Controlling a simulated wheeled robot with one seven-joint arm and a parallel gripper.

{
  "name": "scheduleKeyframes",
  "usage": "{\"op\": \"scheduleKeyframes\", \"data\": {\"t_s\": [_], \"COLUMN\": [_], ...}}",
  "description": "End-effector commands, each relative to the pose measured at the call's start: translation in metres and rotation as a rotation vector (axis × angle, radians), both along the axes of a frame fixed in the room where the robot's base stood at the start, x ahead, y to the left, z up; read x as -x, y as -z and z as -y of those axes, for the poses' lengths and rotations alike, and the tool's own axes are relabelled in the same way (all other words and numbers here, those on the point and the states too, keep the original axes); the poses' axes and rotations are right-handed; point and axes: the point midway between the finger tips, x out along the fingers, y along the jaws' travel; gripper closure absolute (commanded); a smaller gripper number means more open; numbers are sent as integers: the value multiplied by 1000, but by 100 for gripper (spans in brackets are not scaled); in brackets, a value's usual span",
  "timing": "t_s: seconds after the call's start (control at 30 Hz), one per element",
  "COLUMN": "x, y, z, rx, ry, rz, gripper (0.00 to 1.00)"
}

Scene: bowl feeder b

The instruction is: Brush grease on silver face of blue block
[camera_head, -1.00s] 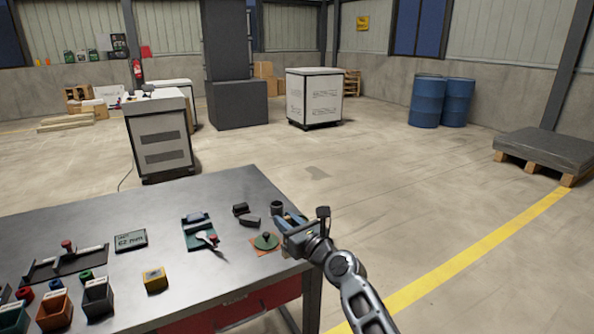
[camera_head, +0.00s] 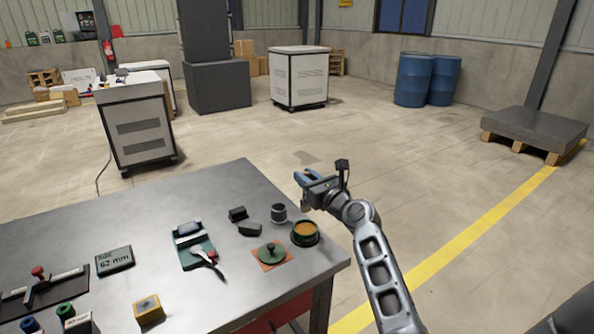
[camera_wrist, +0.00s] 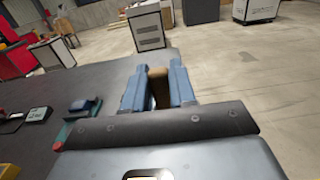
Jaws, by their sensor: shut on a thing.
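The blue block (camera_head: 188,229) sits in a green fixture (camera_head: 193,252) with a red-handled clamp, left of the table's middle. A pale silver strip shows on its near side. The block also shows at the left of the wrist view (camera_wrist: 84,105). A green tin of orange-yellow grease (camera_head: 305,231) stands near the table's right edge. My gripper (camera_head: 302,182) is raised beyond the tin, near the table's far right edge. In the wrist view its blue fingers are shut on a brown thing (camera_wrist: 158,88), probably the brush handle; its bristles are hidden.
A dark round cup (camera_head: 279,212), two dark blocks (camera_head: 243,222) and a green knobbed disc on an orange mat (camera_head: 271,254) lie around the tin. A size display (camera_head: 114,261) and a yellow block (camera_head: 148,308) are further left. Bare tabletop lies behind the fixture.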

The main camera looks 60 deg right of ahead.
Motion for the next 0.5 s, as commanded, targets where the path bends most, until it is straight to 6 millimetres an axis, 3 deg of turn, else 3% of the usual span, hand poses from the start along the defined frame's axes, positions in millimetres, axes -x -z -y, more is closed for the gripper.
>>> {"op": "scheduleKeyframes", "data": {"t_s": [0.27, 0.5], "x": [0, 1], "y": [11, 34], "z": [0, 0], "rx": [-1, 0], "ry": [1, 1], "rz": [1, 0], "gripper": [100, 100]}}
